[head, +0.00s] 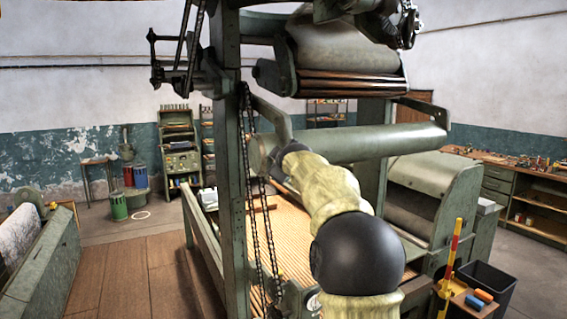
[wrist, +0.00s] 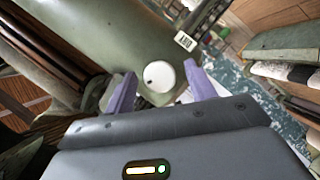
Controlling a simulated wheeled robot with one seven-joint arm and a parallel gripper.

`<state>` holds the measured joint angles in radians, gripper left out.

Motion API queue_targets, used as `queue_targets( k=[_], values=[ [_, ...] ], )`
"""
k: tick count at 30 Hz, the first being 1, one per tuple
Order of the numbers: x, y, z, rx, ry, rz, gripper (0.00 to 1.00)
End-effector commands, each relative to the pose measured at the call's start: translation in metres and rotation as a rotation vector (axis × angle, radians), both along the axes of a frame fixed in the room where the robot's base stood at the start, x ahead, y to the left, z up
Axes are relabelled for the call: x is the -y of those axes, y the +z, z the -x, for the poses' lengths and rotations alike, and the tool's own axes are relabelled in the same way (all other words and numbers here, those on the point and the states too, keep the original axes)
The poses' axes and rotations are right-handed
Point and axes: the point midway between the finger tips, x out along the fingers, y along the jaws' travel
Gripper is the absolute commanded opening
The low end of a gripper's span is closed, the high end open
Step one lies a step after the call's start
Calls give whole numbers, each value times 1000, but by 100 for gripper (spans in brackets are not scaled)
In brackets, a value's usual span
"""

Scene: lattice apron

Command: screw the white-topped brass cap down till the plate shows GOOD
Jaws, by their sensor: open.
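The white-topped cap (wrist: 160,77) shows in the wrist view as a round white disc with a small dark dot near its left edge. Its brass side is not clear from here. It sits by the green roller (wrist: 105,35). My gripper (wrist: 159,71) is open, with one purple finger on each side of the cap and visible gaps between. A small white plate (wrist: 185,41) with dark characters is just beyond the cap, tilted; I cannot read it surely. In the head view my arm reaches toward the left end of the roller (head: 350,144); cap and plate are hidden there.
The green machine frame post (head: 230,160) and hanging chains (head: 256,200) stand close left of my arm. Slats or threads (head: 290,235) spread below the roller. A black bin (head: 487,285) and a yellow-red post (head: 452,255) are at the lower right. Wooden floor (head: 120,270) is open at left.

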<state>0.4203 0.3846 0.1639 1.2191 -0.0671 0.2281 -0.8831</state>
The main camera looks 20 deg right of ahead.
Motion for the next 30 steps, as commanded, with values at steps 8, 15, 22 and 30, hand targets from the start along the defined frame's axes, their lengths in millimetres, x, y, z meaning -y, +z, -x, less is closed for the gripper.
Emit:
queue_targets(
  k=[8, 15, 22, 30],
  values=[
    [-6, 4, 22, 3, 0, 1, 56],
    [-16, 14, 62, 4, -2, 2, 56],
    [-27, 24, 104, 3, -3, 3, 56],
    [-41, 37, 149, 0, -2, 2, 56]
  ],
)
